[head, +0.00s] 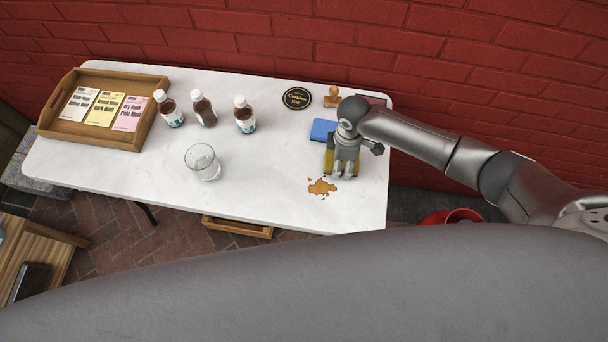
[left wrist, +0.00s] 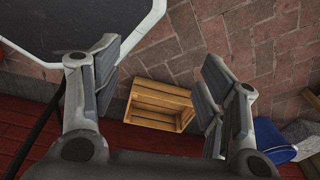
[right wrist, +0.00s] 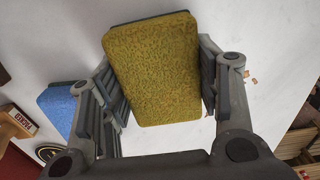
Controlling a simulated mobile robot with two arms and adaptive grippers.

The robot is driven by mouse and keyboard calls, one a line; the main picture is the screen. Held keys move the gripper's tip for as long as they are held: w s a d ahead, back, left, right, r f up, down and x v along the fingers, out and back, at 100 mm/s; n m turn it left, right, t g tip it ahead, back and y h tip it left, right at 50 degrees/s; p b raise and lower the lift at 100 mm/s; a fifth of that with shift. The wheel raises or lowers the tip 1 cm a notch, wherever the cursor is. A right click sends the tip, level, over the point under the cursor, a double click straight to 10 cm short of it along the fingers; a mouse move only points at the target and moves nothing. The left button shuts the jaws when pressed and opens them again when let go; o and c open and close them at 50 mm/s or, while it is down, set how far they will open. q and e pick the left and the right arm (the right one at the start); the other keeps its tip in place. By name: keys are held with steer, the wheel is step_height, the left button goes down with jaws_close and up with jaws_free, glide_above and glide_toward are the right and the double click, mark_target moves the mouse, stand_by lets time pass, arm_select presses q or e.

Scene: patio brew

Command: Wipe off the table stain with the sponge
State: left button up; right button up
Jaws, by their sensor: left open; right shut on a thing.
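A brown stain (head: 321,187) lies on the white table (head: 260,190) near its front right edge. My right gripper (head: 344,168) is shut on the yellow sponge (right wrist: 153,68), just behind and to the right of the stain. In the right wrist view the sponge sits between both fingers, its yellow-green face toward the camera. A bit of the stain (right wrist: 251,80) shows beyond the right finger there. I cannot tell whether the sponge touches the table. My left gripper (left wrist: 160,85) is open and empty, away from the tabletop; it is not seen in the head view.
A blue sponge-like block (head: 323,130) lies beside my right gripper. A stamp (head: 332,97) and a round black sign (head: 297,98) are behind. A glass (head: 203,162), several bottles (head: 245,115) and a wooden tray (head: 55,135) with cards stand left. Tabletop left of the stain is clear.

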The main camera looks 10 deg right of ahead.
steer(key=r+p, duration=0.1)
steer(key=r, duration=0.1)
steer(key=r+p, duration=0.4)
steer(key=shift+s+a+r, duration=0.1)
steer(key=shift+s+r, duration=0.15)
steer(key=shift+r+p, duration=0.65)
arm_select(q)
step_height(320, 180, up, 7)
steer(key=s, duration=0.1)
steer(key=shift+s+a, duration=0.15)
steer(key=shift+a, duration=0.1)
arm_select(e)
steer(key=shift+f, duration=0.1)
